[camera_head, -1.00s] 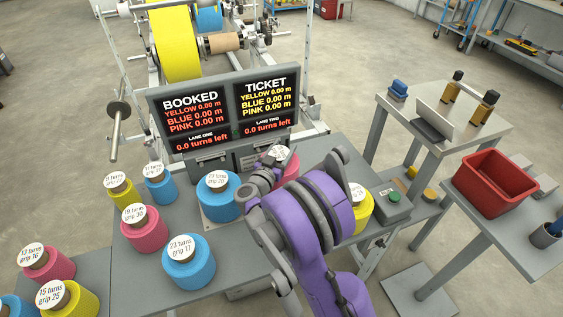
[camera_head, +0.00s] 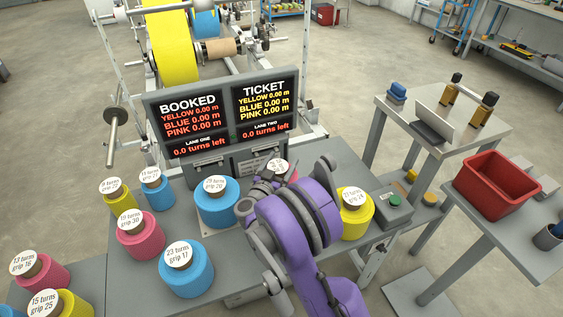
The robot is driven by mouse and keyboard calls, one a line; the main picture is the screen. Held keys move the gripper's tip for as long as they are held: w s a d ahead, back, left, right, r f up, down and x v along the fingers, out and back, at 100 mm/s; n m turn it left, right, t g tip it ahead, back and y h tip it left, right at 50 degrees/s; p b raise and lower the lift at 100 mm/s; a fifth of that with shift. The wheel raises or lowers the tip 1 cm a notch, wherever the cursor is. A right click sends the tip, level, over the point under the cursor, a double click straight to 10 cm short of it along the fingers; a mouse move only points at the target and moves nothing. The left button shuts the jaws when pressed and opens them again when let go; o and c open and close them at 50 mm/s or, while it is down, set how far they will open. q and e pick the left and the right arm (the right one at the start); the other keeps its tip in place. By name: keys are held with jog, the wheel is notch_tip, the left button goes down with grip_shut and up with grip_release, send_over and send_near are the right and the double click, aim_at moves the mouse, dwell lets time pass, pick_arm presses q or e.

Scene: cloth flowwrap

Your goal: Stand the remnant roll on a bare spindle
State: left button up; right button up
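Several labelled rolls stand upright on the grey tables; I cannot tell which is the remnant roll. Near the screens are a blue roll (camera_head: 217,208) and a pink roll (camera_head: 291,172), mostly hidden behind my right arm. A yellow roll (camera_head: 353,222) stands right of the arm. To the left are a blue roll (camera_head: 186,273), a pink roll (camera_head: 141,242), a small blue roll (camera_head: 157,196) and a small yellow roll (camera_head: 116,200). My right gripper (camera_head: 262,187) is between the near blue roll and the pink one; its fingers are unclear. My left gripper is out of view.
The display (camera_head: 222,117) reads 0.0 turns left for both lanes. Behind it, a frame carries a large yellow roll (camera_head: 170,50) and a brown core (camera_head: 222,46). A red bin (camera_head: 497,185) stands on the right table. More rolls, including a pink one (camera_head: 40,272), stand lower left.

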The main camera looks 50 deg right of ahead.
jog(key=v, duration=1.2)
jog(key=w+a+r+n+t+y, duration=0.4)
jog(key=a+r+n+t+y, duration=0.1)
jog(key=a+r+t, duration=0.15)
jog(key=w+a+r+n+t+y, duration=0.5)
jog(key=a+t+y, duration=0.1)
jog(key=a, duration=0.2)
jog(key=s+a+f+n+g+y, duration=0.1)
jog(key=s+a+f+y, duration=0.1)
jog(key=a, duration=0.2)
jog(key=s+a+f+n+g+y, duration=0.2)
jog(key=s+a+y, duration=0.1)
jog(key=a, duration=0.1)
jog(key=s+a+f+n+g+y, duration=0.1)
jog(key=s+a+f+n+y, duration=0.1)
jog(key=s+a, duration=0.1)
jog(key=shift+s+a+g+y+p, duration=0.15)
jog(key=shift+a+g+y+p, duration=0.2)
jog(key=shift+a, duration=0.3)
jog(key=s+f+g, duration=0.4)
jog(key=s, duration=0.5)
jog(key=s+d+f+g+h, duration=0.1)
jog(key=s+f+g, duration=0.3)
jog(key=s, duration=0.5)
jog(key=shift+d, duration=0.25)
